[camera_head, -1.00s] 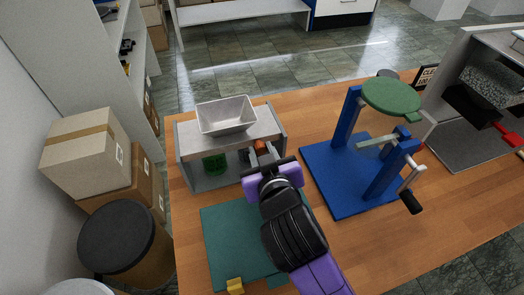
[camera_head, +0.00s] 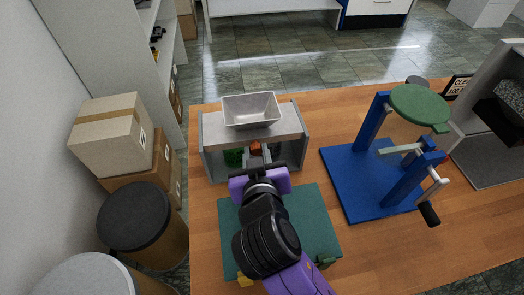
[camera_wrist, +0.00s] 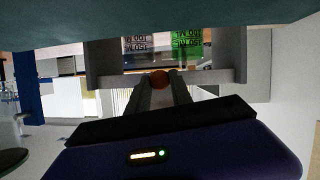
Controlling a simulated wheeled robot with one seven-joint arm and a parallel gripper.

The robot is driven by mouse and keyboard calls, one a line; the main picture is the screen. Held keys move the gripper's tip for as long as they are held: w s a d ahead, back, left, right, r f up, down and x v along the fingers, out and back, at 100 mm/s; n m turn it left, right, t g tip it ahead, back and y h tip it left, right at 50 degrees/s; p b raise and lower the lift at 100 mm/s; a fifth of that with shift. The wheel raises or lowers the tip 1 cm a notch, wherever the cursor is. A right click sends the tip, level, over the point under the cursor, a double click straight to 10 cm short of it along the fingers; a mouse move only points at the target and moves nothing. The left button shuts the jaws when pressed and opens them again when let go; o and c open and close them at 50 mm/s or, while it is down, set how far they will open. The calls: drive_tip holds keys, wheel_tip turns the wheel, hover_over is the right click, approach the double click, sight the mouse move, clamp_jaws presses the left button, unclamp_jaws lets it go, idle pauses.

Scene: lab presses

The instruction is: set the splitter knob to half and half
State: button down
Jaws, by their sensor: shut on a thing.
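The splitter (camera_head: 209,148) is a grey stand with a white hopper (camera_head: 250,111) on top, at the left of the wooden table. Its orange-brown knob (camera_head: 255,147) is under the top, at the front. My gripper (camera_head: 257,160) reaches in from the front and is shut on the knob. In the wrist view, which looks upside down, the knob (camera_wrist: 160,79) sits between the fingertips of my gripper (camera_wrist: 160,87). The fingers hide much of it, so I cannot tell its setting. A green cup (camera_head: 233,157) stands inside the stand; it also shows in the wrist view (camera_wrist: 187,42).
A teal mat (camera_head: 318,220) lies in front of the splitter. A blue stand (camera_head: 345,185) with a green disc (camera_head: 420,102) and a crank (camera_head: 430,212) stands to the right. Cardboard boxes (camera_head: 110,140) and a dark-topped drum (camera_head: 135,215) are left of the table.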

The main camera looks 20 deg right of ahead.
drive_tip(key=c, duration=1.1)
unclamp_jaws()
drive_tip(key=shift+c, duration=0.2)
drive_tip(key=v, duration=0.7)
drive_tip(key=shift+s+a+r+b, duration=0.1)
drive_tip(key=shift+s+r+b, duration=0.1)
drive_tip(key=shift+s+b, duration=0.2)
